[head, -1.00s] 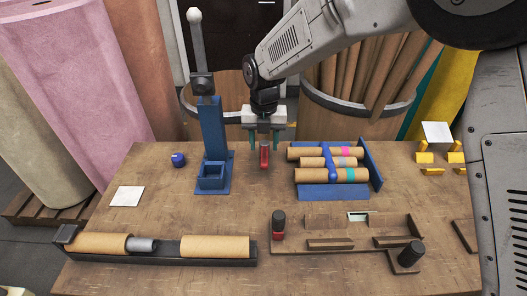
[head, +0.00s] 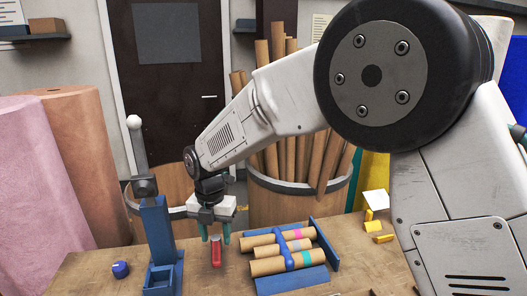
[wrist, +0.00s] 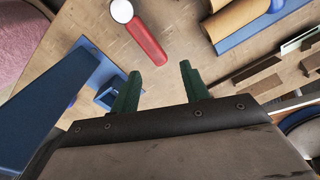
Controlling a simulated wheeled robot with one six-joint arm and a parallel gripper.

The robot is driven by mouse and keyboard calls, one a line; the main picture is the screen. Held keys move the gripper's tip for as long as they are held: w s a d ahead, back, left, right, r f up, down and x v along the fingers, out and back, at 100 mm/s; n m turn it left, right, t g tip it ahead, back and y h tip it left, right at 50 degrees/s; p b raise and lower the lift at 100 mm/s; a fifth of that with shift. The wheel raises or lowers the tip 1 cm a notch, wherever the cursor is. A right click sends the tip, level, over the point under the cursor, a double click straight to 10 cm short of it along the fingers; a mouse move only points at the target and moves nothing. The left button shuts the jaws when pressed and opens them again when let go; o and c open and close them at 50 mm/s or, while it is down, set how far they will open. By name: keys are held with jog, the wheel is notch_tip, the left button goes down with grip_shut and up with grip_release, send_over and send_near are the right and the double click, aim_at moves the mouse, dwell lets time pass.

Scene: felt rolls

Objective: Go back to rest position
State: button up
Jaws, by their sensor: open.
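My gripper (head: 216,238) hangs over the wooden table (head: 95,278) in the head view, its green fingers apart and pointing down. In the wrist view the two fingers (wrist: 157,88) are spread with nothing between them.
A blue stand with a tall post (head: 157,230) is left of my gripper. A blue rack (head: 292,281) holds cardboard tubes at the right. A small blue object (head: 121,269) lies at the left.

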jog(key=s+d+r+m, duration=0.4)
jog(key=s+d+m, duration=0.5)
jog(key=d+m, duration=0.2)
jog(key=s+d+r+m+t, duration=0.1)
jog(key=s+d+r+m, duration=0.4)
jog(key=s+d+m, duration=0.4)
jog(key=s+d+r+m, duration=0.5)
jog(key=s+d+m, duration=0.4)
jog(key=d+m, duration=0.5)
jog(key=d, duration=0.6)
jog(key=shift+s+d+t, duration=0.3)
jog(key=shift+s+d, duration=0.05)
jog(key=shift+s, duration=0.05)
